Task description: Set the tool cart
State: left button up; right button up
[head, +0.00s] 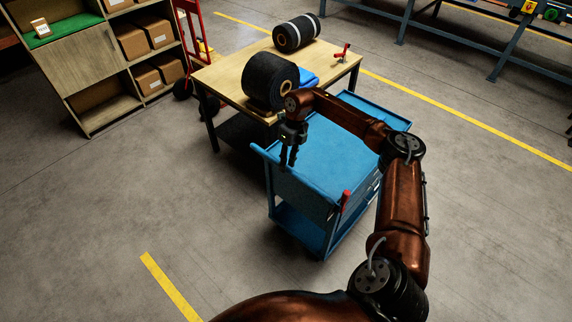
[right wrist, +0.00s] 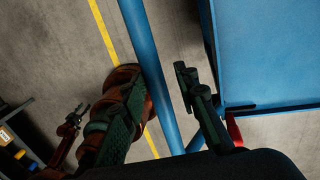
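The blue tool cart (head: 335,150) stands at the middle of the head view, beside the wooden table. Its top is bare, and a tubular push handle (head: 302,182) runs along its near left end. My right gripper (head: 288,162) points down at that handle. In the right wrist view the blue handle bar (right wrist: 157,75) passes between the two parted fingers (right wrist: 160,112); I see no clear grip on it. A red part (head: 346,196) sits at the cart's near corner. What looks like my left gripper (right wrist: 78,112) is small and dark in the right wrist view.
The wooden table (head: 225,75) behind the cart carries two black rolls (head: 268,80) (head: 297,33), a blue item (head: 308,78) and a red tool (head: 342,53). A shelf with boxes (head: 132,42) and a red hand truck (head: 190,35) stand left. The near left floor is clear.

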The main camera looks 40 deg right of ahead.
jog(key=shift+o, duration=0.9)
jog(key=shift+a, duration=0.1)
notch_tip(320, 180, up, 12)
jog(key=d, duration=0.2)
jog(key=shift+w+d, duration=0.15)
jog(key=shift+f, duration=0.1)
